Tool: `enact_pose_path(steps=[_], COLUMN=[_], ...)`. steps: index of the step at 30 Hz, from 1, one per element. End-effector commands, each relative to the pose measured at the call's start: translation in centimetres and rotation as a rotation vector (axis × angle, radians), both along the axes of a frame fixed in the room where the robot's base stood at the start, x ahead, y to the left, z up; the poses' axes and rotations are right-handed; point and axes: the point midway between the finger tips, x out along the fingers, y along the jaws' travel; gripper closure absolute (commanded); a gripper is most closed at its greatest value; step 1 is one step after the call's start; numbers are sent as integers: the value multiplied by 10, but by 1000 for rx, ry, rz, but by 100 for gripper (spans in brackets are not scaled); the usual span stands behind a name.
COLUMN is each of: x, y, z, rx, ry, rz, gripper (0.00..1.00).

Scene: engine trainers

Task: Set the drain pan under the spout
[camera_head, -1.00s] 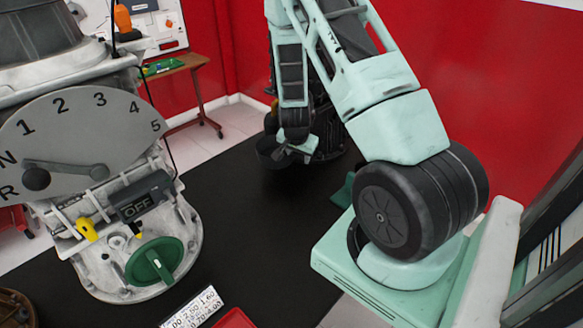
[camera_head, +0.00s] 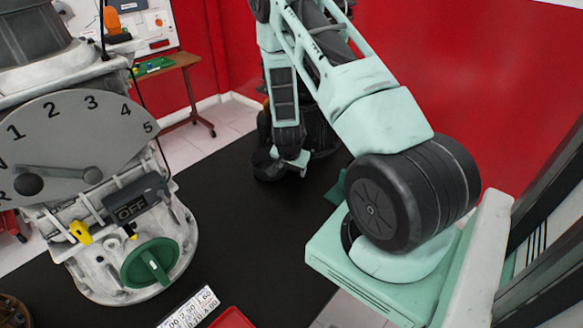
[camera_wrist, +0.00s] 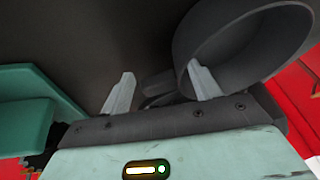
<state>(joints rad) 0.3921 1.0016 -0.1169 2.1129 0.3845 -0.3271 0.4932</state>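The drain pan (camera_head: 267,165) is a dark round pan, small and far off in the camera_head view. It is tilted and close to my gripper in the camera_wrist view (camera_wrist: 245,50). My gripper (camera_head: 302,160) is at the pan's right side in the camera_head view. In the camera_wrist view its two pale fingers (camera_wrist: 160,80) stand apart, with the pan's dark handle (camera_wrist: 157,84) between them. The pan looks empty. I cannot make out the spout.
A dark engine trainer (camera_head: 325,140) stands behind my gripper, partly hidden by my arm. A grey trainer with a numbered dial (camera_head: 85,140) and green knob (camera_head: 150,262) is at left. The black mat (camera_head: 240,220) between is clear. A red tray (camera_head: 232,318) lies at the front.

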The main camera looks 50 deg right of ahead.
Motion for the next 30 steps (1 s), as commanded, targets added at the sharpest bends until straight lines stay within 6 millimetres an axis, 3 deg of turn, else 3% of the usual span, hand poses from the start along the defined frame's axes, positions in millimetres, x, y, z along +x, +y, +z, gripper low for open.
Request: enact_pose_path(steps=[8,14,30], x=[0,-1,-20], y=[0,3,36], z=[1,13,102], rx=[0,-1,-1], ry=[0,-2,-1], rz=[0,1,2], gripper=[35,35,35])
